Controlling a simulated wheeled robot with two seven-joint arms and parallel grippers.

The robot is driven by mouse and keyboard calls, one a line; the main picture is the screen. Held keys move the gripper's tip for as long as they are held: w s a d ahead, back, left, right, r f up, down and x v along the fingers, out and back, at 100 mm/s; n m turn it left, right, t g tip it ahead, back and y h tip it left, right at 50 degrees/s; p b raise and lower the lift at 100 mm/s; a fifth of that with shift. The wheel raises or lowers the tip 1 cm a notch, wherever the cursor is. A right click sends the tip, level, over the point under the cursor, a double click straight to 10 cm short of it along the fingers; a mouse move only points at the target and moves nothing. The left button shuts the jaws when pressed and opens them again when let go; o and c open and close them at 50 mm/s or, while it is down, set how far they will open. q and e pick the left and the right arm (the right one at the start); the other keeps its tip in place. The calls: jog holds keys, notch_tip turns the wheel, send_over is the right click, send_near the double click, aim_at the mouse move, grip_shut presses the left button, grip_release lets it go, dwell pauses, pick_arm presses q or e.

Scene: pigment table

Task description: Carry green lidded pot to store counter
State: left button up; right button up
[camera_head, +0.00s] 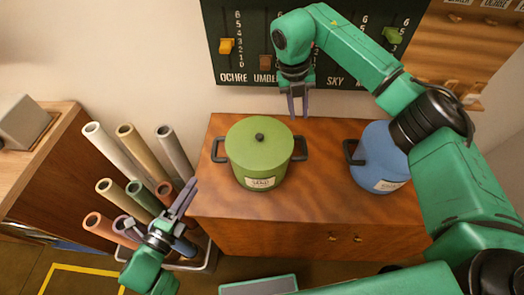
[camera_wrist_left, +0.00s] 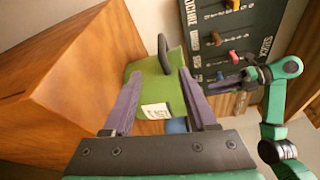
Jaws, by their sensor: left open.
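The green lidded pot (camera_head: 259,150) stands upright on the wooden counter (camera_head: 315,145), with a black lid knob, two dark side handles and a white label. In the left wrist view the pot (camera_wrist_left: 150,92) appears tilted between my finger outlines, with one handle at its top. My left gripper (camera_head: 184,198) is open and empty, left of the pot, near the counter's front left corner and apart from the pot. It also shows in the wrist view (camera_wrist_left: 160,75). My right gripper (camera_head: 298,105) is beyond the pot near the wall board, its fingers apart with nothing between them.
A blue pot (camera_head: 379,155) stands at the counter's right, partly behind my right arm. A rack of several coloured tubes (camera_head: 118,152) stands left of the counter, close to my left gripper. A slider board (camera_head: 245,65) hangs behind. The counter between the pots is clear.

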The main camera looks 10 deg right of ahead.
aim_at(214, 152)
pick_arm(q)
jog(key=x, duration=1.4)
jog(key=shift+d+r, duration=0.1)
jog(key=shift+r, duration=0.05)
pick_arm(e)
jog(key=d+f, duration=0.1)
jog(key=f, duration=0.3)
jog(key=d+f, duration=0.1)
jog(key=f, duration=0.4)
jog(key=s+d+f, duration=0.1)
jog(key=f, duration=0.3)
jog(key=shift+d+f, duration=0.1)
jog(key=shift+f, duration=0.25)
pick_arm(q)
jog(key=shift+s, duration=0.1)
jog(key=c, duration=0.5)
pick_arm(e)
grip_shut()
pick_arm(q)
grip_shut()
pick_arm(e)
jog(key=shift+r, duration=0.1)
